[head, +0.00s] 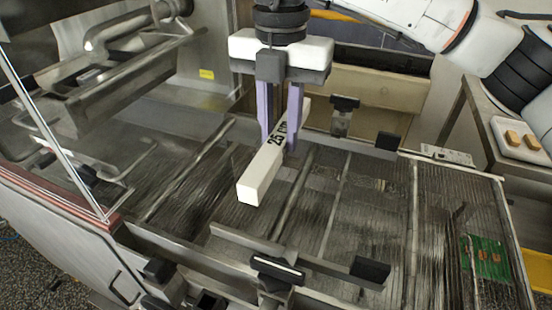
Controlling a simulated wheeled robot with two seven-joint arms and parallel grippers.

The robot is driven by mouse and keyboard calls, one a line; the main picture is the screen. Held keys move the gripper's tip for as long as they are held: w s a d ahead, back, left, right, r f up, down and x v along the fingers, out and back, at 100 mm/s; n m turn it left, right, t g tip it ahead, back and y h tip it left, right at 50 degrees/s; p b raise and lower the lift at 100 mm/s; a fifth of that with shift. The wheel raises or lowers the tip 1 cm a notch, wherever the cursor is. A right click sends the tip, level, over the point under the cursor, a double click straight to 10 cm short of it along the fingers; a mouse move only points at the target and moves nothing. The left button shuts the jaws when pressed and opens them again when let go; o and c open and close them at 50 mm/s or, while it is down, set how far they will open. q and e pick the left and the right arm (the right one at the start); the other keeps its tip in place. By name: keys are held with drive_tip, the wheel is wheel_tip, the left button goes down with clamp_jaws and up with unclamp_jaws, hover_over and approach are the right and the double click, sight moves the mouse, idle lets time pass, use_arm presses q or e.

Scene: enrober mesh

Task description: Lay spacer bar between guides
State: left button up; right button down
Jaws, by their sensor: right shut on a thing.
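The bar points from far right to near left and seems to be above the wire mesh; I cannot tell the gap. The near guide (325,260) is a grey rail with a black clamp, below the bar in the picture. The far guide (358,138) has black end blocks and is partly hidden behind the gripper and bar. My left gripper is not in view.
The wire mesh belt (345,205) with cross rods lies bare between the guides. A green card (485,257) with brown pieces lies at the right. A side table (500,155) holds a white tray. A metal frame with pipes (130,45) stands at the left.

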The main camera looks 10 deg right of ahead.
sight(280, 136)
drive_tip(key=f, duration=0.3)
drive_tip(key=shift+s, duration=0.3)
drive_tip(key=shift+w+f, duration=0.1)
drive_tip(key=shift+f, duration=2.35)
drive_tip(key=c, duration=1.5)
unclamp_jaws()
drive_tip(key=shift+r, duration=0.1)
wheel_tip(280, 136, up, 12)
drive_tip(key=shift+r, duration=0.1)
